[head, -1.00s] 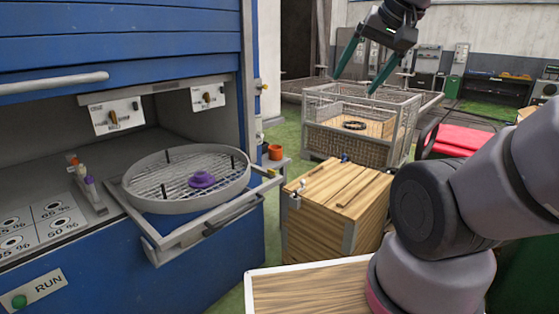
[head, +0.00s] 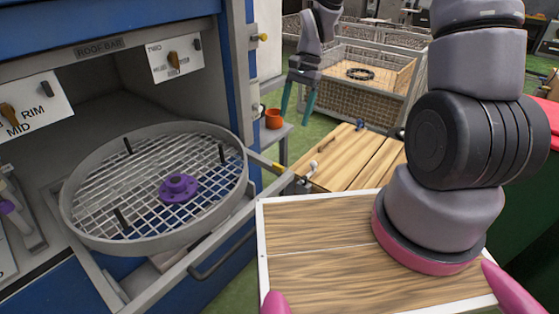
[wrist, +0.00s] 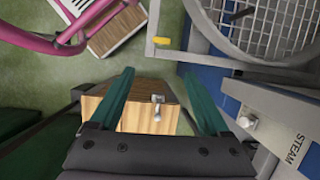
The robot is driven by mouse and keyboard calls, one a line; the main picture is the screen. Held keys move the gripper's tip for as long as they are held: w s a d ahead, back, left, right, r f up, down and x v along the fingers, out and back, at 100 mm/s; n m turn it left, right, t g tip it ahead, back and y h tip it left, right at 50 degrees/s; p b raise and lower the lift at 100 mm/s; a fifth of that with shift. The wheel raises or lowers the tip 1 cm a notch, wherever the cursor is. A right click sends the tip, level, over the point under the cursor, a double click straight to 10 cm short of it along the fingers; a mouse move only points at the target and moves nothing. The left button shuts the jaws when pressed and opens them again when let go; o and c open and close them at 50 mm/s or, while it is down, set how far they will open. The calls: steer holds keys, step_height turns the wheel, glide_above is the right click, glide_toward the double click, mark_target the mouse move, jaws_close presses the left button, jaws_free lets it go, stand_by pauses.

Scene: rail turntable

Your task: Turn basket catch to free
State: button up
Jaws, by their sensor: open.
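The round wire basket (head: 80,222) with a purple hub (head: 178,188) rests on a pulled-out tray; its edge shows in the wrist view (wrist: 224,38). I cannot tell which of these is the basket catch. My gripper (head: 296,116) is open and empty, pointing down; in the wrist view its fingers (wrist: 157,74) spread above the box, touching nothing visible.
The wooden box (head: 350,158) stands right of the tray. A mesh crate (head: 345,100) with a dark ring is behind it. An orange pot (head: 273,118) stands on a small shelf. The blue cabinet with selector knobs (head: 173,59) is at left. Green floor is open between.

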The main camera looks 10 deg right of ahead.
steer(key=g, duration=0.1)
glide_toward(278, 165)
steer(key=shift+m, duration=0.3)
steer(key=x, duration=0.8)
steer(key=shift+f, duration=0.3)
jaws_close()
